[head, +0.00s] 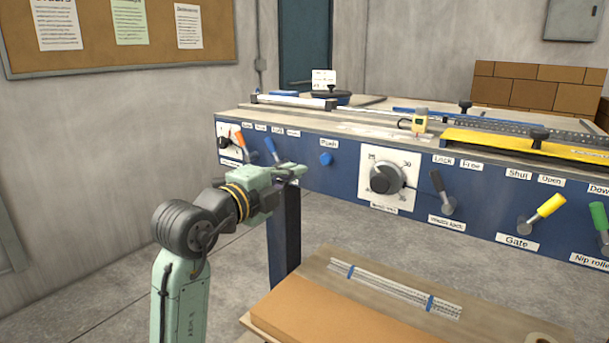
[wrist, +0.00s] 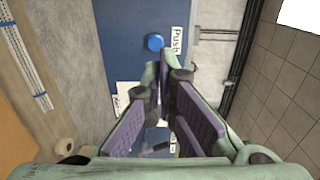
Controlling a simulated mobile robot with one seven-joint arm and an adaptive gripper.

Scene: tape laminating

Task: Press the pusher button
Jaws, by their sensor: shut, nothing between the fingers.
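The pusher button is a round blue knob (head: 326,159) under a "Push" label on the machine's blue front panel (head: 345,185). In the wrist view the blue button (wrist: 154,42) shows beside the same label, just beyond my fingertips. My gripper (head: 302,171) is shut and empty, left of the button and slightly lower in the head view. In the wrist view my gripper (wrist: 162,75) points toward the panel with its tips close to the button. The tips appear apart from the button. The exact gap cannot be told.
Left of the button are a blue lever (head: 270,148) and an orange lever (head: 241,141). To its right are a round dial (head: 385,179), a black lever (head: 441,191) and a yellow gate lever (head: 543,212).

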